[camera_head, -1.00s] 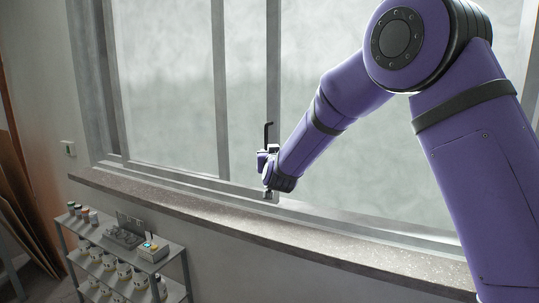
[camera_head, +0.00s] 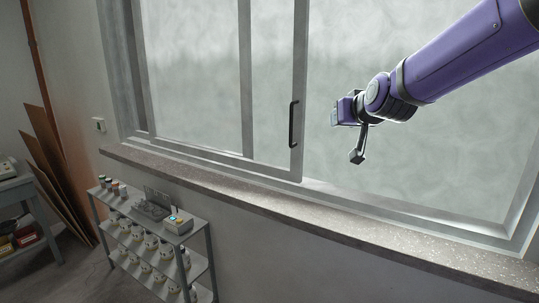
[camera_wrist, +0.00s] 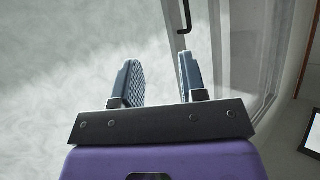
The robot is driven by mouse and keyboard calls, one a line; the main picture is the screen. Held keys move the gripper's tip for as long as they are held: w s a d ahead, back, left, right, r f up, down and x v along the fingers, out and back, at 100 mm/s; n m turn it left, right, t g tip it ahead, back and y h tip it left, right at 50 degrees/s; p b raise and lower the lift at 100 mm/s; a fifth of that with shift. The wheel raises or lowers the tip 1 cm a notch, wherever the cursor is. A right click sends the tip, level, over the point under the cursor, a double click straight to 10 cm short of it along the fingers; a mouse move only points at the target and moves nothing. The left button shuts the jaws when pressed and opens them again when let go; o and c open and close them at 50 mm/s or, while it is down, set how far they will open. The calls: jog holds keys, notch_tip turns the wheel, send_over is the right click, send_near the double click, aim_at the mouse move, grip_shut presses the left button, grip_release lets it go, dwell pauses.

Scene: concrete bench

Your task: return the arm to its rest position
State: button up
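My arm reaches in from the upper right of the head view, in front of the window. My gripper (camera_head: 340,112) is right of the window's black handle (camera_head: 293,123) and apart from it, above the sill. The wrist view shows the two ribbed grey fingers of my gripper (camera_wrist: 160,75) spread apart with nothing between them. The handle also shows at the top of the wrist view (camera_wrist: 186,18), beyond the fingers. The handle is upright on the grey edge frame of a window panel (camera_head: 301,75).
A speckled stone sill (camera_head: 330,216) runs below the window. A grey shelf unit (camera_head: 207,243) with jars, a rack and a small device stands below left. Brown boards (camera_head: 57,165) lean at the far left beside a table (camera_head: 15,190). Space around my gripper looks clear.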

jog(key=s+d+f+g+h, duration=0.1)
jog(key=s+d, duration=0.3)
jog(key=s, duration=0.7)
jog(key=s+d+f+g, duration=0.2)
jog(key=s+d+g, duration=0.2)
jog(key=s, duration=0.8)
jog(key=s+d+f+m+g+h, duration=0.1)
jog(key=s+d, duration=0.3)
jog(key=s, duration=0.7)
jog(key=shift+s+f+g+h, duration=0.3)
jog(key=shift+s+f+g, duration=0.1)
jog(key=shift+g, duration=0.5)
